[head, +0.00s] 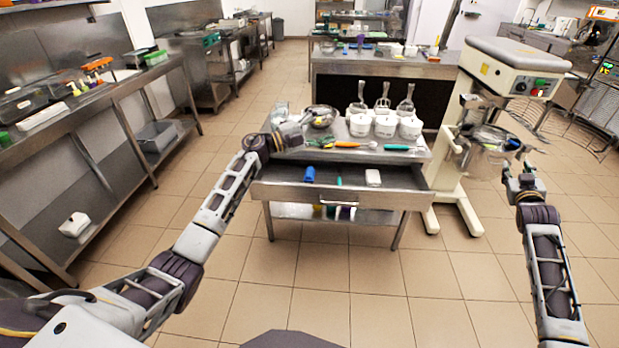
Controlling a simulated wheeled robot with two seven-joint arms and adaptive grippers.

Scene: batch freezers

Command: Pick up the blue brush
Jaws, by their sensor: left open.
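A small blue item (309,174), which may be the blue brush, lies in the left part of the open drawer (345,195) of the steel work table. Its exact shape is too small to tell. My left gripper (298,126) is open over the table's left end, above and left of the blue item and apart from it. It hides part of the tabletop there. My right gripper (520,164) is out to the right, in front of the mixer, with its fingers apart and nothing visible between them.
A green item (338,181) and a white block (373,177) share the drawer. On the tabletop are a metal bowl (320,116), white tubs (386,126) with scoops, and a teal-handled tool (398,147). A large mixer (515,65) stands at right. The floor in front is clear.

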